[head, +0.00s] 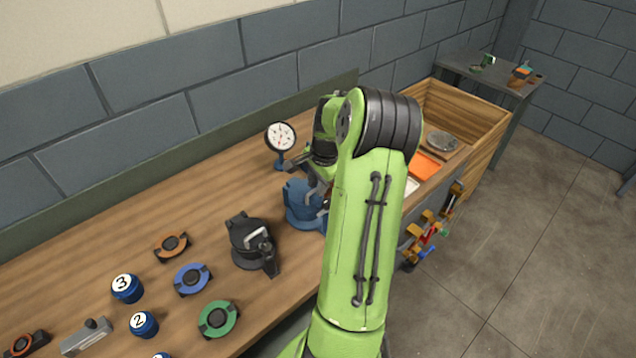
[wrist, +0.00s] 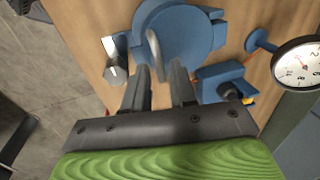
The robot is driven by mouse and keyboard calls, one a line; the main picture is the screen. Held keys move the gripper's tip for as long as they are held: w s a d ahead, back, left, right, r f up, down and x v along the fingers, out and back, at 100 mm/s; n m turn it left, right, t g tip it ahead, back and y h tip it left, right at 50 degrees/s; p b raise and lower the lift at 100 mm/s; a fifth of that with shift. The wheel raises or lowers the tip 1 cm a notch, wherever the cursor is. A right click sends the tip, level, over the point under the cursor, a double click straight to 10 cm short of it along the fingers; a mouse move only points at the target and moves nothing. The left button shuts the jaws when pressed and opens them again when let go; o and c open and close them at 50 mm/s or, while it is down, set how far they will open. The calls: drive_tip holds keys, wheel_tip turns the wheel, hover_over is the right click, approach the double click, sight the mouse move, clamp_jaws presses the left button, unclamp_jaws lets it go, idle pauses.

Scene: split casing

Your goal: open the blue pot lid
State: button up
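The blue pot (head: 302,206) stands on the wooden workbench, partly hidden behind my arm. The wrist view shows its round blue lid (wrist: 190,38) from above, with a thin grey handle (wrist: 153,45) standing on it. The lid appears to lie on the pot. My gripper (wrist: 160,70) is over the near side of the pot, its two dark fingers apart. The near end of the handle shows between the fingertips, with gaps visible on both sides. In the head view the fingertips are hidden by the arm.
A black pot (head: 248,240) stands left of the blue one. A dial gauge (head: 281,138) on a blue stand is close behind; the wrist view shows it at right (wrist: 298,62). A grey knob (wrist: 116,68) and a blue block (wrist: 222,80) flank my fingers. Several rings and numbered knobs lie left.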

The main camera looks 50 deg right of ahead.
clamp_jaws()
idle(1.2)
